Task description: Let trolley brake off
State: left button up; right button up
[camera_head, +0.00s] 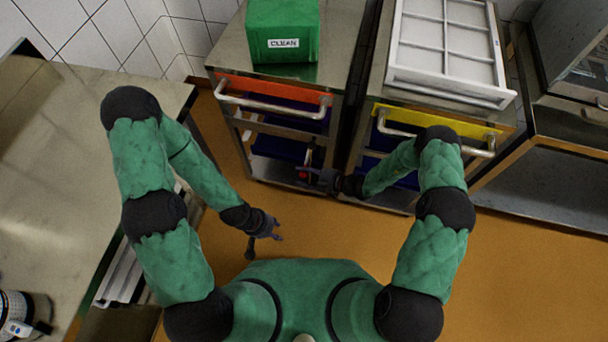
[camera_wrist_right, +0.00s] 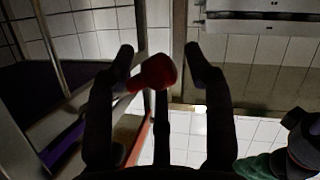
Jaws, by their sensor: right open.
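The trolley with the orange-red front band (camera_head: 272,88) stands left of the trolley with the yellow front band (camera_head: 440,122). A brake lever with a red knob (camera_head: 303,174) is at the right side of the orange-banded trolley. My right gripper (camera_head: 312,178) is at this knob. In the right wrist view the knob (camera_wrist_right: 154,72) shows between the two spread fingers of the right gripper (camera_wrist_right: 159,58); neither finger is clearly touching it. My left gripper (camera_head: 268,240) hangs empty over the floor, its fingers apart.
A green CLEAN box (camera_head: 283,30) stands on the orange-banded trolley. A white gridded mould tray (camera_head: 447,45) lies on the yellow-banded one. Both have push handles at the front. A steel counter (camera_head: 70,160) is on the left, a steel bench (camera_head: 560,130) on the right. The gap between the trolleys is narrow.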

jog(key=shift+w+a, duration=0.1)
jog(key=shift+a, duration=0.15)
